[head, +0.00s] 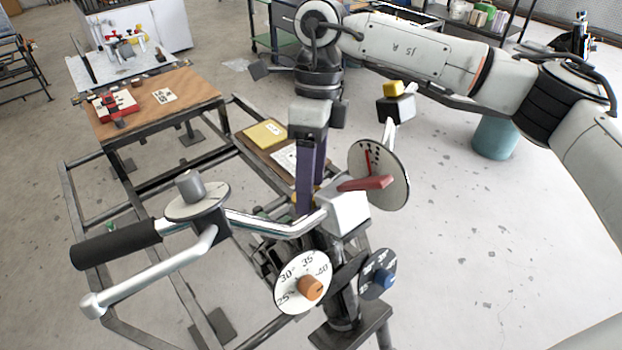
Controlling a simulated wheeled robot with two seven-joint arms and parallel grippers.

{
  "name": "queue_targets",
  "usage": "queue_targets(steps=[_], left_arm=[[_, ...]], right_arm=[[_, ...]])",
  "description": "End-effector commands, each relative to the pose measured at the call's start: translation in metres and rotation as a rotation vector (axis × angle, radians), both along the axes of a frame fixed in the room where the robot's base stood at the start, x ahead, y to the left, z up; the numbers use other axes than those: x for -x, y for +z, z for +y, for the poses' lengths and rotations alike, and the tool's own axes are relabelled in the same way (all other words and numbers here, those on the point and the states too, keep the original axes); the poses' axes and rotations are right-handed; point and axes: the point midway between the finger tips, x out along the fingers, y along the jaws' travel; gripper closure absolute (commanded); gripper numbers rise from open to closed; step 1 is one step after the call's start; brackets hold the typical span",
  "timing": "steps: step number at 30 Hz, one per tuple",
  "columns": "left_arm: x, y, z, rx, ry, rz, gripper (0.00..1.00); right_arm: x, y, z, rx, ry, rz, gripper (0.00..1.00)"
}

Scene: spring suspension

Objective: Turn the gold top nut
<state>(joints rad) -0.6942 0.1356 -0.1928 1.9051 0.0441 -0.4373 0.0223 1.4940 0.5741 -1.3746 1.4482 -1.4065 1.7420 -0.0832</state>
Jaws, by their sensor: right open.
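My right gripper (307,205) hangs down at the centre of the head view, with its dark purple fingers pointing downward behind the white block of the handlebar stand. It is open. Small patches of gold, apparently the gold top nut (296,198), show beside and behind the lower part of the fingers. The fingers hide most of it, so I cannot tell whether they are around it or touching it. My left gripper is not in view.
A silver handlebar (270,224) with a black grip (115,245) crosses in front. A white dial (302,281), a blue-knobbed dial (377,274) and a disc with a red lever (379,174) crowd the stand. A wooden-topped table (180,92) stands back left.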

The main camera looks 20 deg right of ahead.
Motion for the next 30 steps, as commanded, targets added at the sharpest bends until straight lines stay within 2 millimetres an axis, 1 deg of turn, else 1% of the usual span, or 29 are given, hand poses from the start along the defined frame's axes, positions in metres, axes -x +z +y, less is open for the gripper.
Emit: queue_targets(steps=[3,11,18,25,30], left_arm=[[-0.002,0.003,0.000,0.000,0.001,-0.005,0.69],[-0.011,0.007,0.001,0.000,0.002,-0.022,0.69],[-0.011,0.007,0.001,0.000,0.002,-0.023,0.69],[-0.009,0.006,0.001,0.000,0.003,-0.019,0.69],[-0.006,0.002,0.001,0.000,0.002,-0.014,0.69]], right_arm=[[0.001,-0.006,0.001,0.000,0.000,-0.001,0.38],[0.001,-0.007,0.001,0.000,0.000,-0.001,0.38],[0.001,-0.007,0.001,0.000,0.000,-0.001,0.79],[0.001,-0.006,0.001,0.005,-0.013,-0.004,0.80],[0.002,-0.007,0.001,0.026,-0.065,-0.011,0.80]])
